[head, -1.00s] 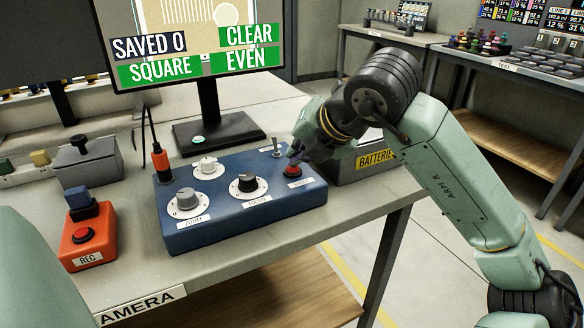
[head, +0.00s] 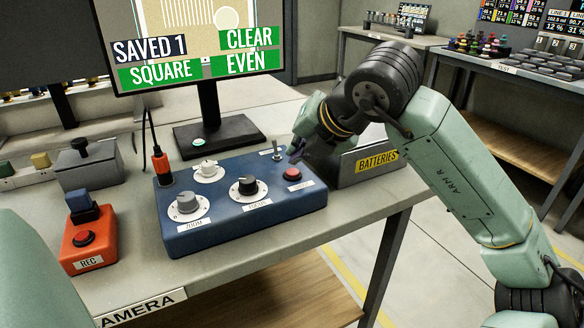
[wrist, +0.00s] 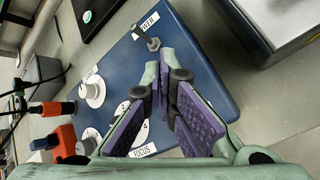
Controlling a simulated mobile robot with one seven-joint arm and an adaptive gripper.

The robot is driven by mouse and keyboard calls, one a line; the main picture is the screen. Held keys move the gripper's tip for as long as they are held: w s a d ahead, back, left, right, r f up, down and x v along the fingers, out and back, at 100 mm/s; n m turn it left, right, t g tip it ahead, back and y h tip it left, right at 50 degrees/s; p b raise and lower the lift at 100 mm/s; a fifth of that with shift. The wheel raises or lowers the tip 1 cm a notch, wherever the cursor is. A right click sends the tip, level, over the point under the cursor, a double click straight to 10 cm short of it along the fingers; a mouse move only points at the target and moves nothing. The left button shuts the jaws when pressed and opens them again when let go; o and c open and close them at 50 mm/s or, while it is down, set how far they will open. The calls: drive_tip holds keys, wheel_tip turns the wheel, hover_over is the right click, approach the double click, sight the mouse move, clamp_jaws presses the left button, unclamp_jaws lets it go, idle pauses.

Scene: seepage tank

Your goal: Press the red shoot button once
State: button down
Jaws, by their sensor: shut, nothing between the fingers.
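The red shoot button (head: 292,173) sits at the right side of the blue control box (head: 240,222), with a white label in front that is too small to read. It shows uncovered in the head view; in the wrist view I cannot make it out and my fingers cover part of the box. My gripper (head: 295,153) is shut and empty, its tips just above and behind the button, apart from it. In the wrist view my purple-padded fingers (wrist: 170,82) come together over the box (wrist: 200,55). The monitor (head: 195,45) reads SAVED 1, CLEAR, SQUARE, EVEN.
The box also carries a zoom knob (head: 187,202), a focus knob (head: 248,186), a white dial (head: 208,168) and a toggle switch (head: 276,149). A BATTERIES bin (head: 360,163) stands close on the right. An orange REC box (head: 88,240) is at the left.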

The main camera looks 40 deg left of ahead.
sight(297, 171)
wheel_tip(297, 171, up, 6)
drive_tip(key=p, duration=0.3)
idle(0.5)
idle(0.7)
